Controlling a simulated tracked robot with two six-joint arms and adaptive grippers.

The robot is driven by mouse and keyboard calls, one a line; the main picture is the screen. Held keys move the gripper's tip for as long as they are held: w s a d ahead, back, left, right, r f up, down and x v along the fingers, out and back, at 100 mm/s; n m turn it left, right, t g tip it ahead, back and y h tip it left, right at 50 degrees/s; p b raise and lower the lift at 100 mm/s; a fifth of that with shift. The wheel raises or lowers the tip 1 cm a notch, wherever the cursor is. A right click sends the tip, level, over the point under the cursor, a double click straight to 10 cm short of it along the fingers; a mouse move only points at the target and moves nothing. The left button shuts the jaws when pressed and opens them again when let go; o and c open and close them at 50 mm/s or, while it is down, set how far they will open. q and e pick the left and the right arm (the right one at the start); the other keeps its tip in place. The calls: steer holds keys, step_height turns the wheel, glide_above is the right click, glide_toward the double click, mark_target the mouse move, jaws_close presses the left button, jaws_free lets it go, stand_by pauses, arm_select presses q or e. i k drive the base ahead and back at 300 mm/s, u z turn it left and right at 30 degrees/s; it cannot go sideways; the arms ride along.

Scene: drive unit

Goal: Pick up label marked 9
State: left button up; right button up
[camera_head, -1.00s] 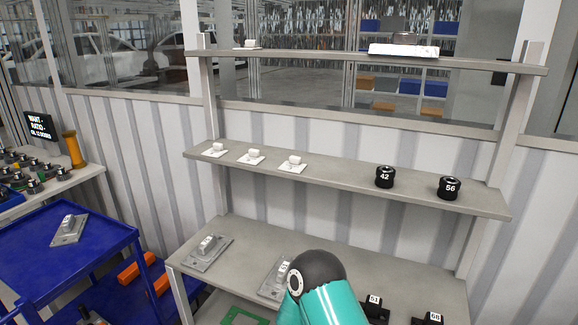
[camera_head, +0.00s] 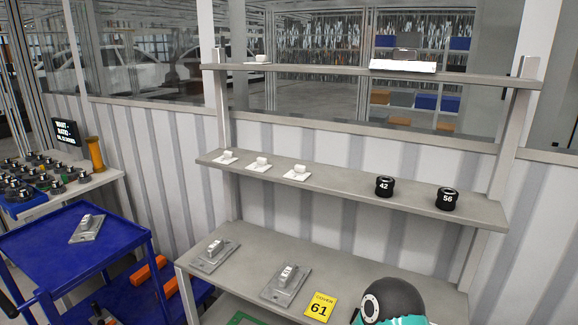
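I see no label marked 9 in the head view. Neither of my grippers shows in the view.
Two grey plates with blocks (camera_head: 215,254) (camera_head: 286,284) sit on the lower shelf (camera_head: 300,255). Black cylinders marked 42 (camera_head: 385,187) and 56 (camera_head: 447,199) and several small white pieces (camera_head: 262,163) stand on the middle shelf. A blue cart (camera_head: 40,245) is at left.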

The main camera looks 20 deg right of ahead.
mark_target(261, 166)
steer(key=i, duration=1)
steer(key=z, duration=0.1)
